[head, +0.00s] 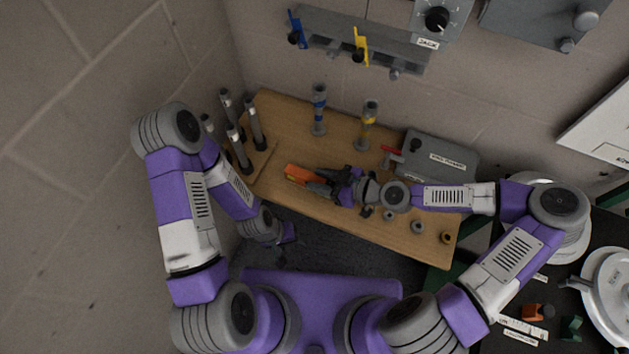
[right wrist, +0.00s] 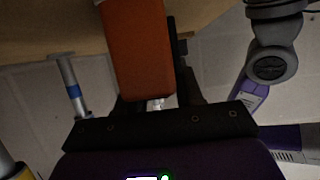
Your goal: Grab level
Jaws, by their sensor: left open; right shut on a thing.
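The level appears as an orange block (head: 300,174) over the left middle of the wooden table in the head view. My right gripper (head: 318,182) is shut on it, and its orange end sticks out to the left of the fingers. In the right wrist view the orange block (right wrist: 138,50) sits between the dark fingers, and part of it is hidden by the gripper. I cannot tell whether it touches the table. My left gripper (head: 284,243) is open and empty, low beside the table's front left edge, and partly hidden in shadow.
The wooden table (head: 340,220) holds grey posts (head: 240,150) at left, a blue-banded post (head: 318,110), a yellow-banded post (head: 367,125) and a grey box (head: 440,157) with a red handle. Small rings (head: 417,227) lie at front right. A wall rack (head: 360,45) hangs behind.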

